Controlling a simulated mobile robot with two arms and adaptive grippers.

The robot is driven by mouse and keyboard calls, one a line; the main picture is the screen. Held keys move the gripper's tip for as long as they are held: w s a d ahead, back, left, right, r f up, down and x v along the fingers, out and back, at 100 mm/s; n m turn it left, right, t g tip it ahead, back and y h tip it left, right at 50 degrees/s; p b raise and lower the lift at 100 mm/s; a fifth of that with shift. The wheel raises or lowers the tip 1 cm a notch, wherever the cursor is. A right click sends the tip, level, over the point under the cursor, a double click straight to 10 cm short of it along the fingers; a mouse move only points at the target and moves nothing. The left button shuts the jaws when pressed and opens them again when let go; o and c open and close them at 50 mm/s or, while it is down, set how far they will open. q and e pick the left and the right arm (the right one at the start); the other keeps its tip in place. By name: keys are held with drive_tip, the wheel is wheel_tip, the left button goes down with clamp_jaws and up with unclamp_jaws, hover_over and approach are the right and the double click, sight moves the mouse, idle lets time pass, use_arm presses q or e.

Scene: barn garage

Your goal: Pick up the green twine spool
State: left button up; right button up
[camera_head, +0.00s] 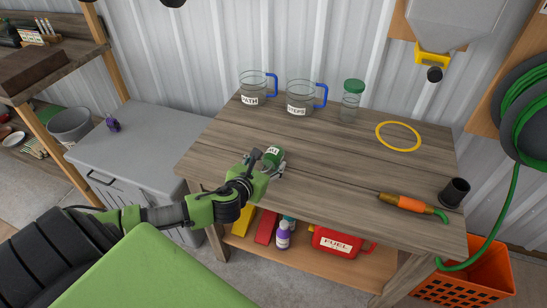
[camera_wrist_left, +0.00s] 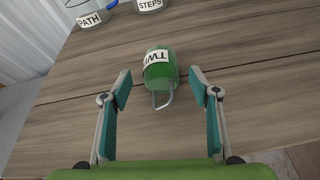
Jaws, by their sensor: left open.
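The green twine spool (camera_head: 273,156) stands on the wooden workbench, near its left front part. In the left wrist view the spool (camera_wrist_left: 160,70) shows a white label with part of the word "TWINE" and a grey metal loop at its near side. My left gripper (camera_head: 268,169) reaches over the bench's front edge beside the spool and partly hides it. In the left wrist view its two fingers (camera_wrist_left: 164,90) are apart, one to each side of the spool's near end, with gaps between. My right gripper is not in view.
On the wooden workbench (camera_head: 330,170) stand glass mugs marked PATH (camera_head: 252,90) and STEPS (camera_head: 299,98), and a green-lidded jar (camera_head: 351,102). A yellow ring (camera_head: 399,136), an orange-handled tool (camera_head: 406,203) and a black cup (camera_head: 454,192) are farther right. The bench's middle is clear.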

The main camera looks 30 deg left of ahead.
sight(274, 155)
use_arm(q)
drive_tip(key=x, duration=0.6)
drive_tip(key=shift+w+f, duration=0.15)
drive_tip(key=shift+w, duration=0.05)
drive_tip(key=c, duration=1.3)
drive_tip(key=shift+c, duration=0.2)
wheel_tip(274, 155, up, 10)
drive_tip(key=shift+r+p, duration=0.1)
drive_tip(key=shift+p, duration=0.6)
